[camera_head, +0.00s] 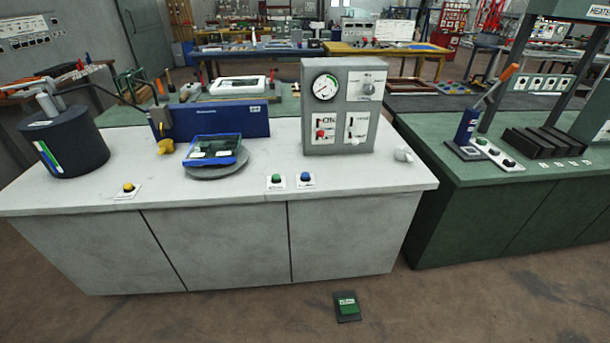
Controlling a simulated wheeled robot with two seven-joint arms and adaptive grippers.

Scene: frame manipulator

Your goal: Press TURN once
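Several small push buttons on white plates sit along the front of the white-topped bench (220,197). A yellow button (128,188) is at the left. A green button (276,179) and a blue button (305,177) stand side by side right of the middle. Their labels are too small to read, so I cannot tell which one is TURN. A round grey turntable (216,173) carries a blue tray (213,153) with small dark and light parts in it. Neither of my grippers shows in the head view.
A grey panel (340,145) with gauge and switches stands behind the buttons. A dark drum (70,150) is at the left. A green pedal (347,305) lies on the floor. A green bench (470,200) stands at the right. The bench front around the buttons is clear.

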